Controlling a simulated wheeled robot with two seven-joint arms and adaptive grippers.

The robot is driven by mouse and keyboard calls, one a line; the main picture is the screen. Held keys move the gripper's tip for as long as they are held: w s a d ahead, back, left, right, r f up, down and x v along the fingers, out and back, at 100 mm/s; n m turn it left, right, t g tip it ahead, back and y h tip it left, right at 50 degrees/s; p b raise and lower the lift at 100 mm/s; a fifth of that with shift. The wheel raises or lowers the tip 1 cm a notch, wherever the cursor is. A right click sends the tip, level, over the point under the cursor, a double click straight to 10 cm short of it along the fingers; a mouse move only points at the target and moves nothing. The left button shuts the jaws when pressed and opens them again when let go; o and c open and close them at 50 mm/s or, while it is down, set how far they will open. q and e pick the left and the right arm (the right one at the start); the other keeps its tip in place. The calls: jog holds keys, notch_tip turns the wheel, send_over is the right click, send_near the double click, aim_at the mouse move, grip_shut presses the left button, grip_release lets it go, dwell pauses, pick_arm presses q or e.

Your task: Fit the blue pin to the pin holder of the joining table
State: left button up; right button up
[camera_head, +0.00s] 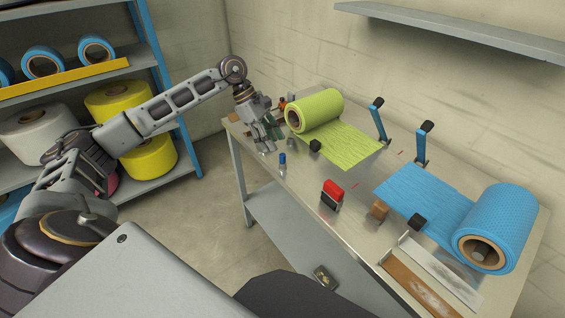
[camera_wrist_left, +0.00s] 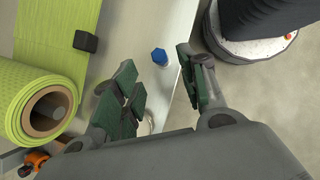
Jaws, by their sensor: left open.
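The small blue pin (camera_head: 282,162) stands near the left front edge of the metal joining table (camera_head: 290,185). In the left wrist view its blue hexagonal top (camera_wrist_left: 159,56) shows just ahead of the space between my fingertips, close to the table edge. My left gripper (camera_head: 268,143) is open, with green-padded fingers, over the table's left end behind the pin; it also shows in the left wrist view (camera_wrist_left: 160,78). Nothing is held between its fingers. I cannot make out the pin holder for certain. My right gripper is not in view.
A green roll (camera_head: 318,108) with its cloth spread lies beside my left gripper. A blue roll (camera_head: 497,228) is at the table's right. Two upright blue levers (camera_head: 378,120) stand at the back. A red and black block (camera_head: 331,194) stands at the front. A shelf (camera_head: 458,30) overhangs.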

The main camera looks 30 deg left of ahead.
pick_arm(q)
jog(key=shift+v, duration=0.85)
notch_tip(320, 180, up, 9)
jog(key=p, duration=0.9)
jog(key=shift+r+p, duration=0.55)
jog(key=shift+p, duration=0.05)
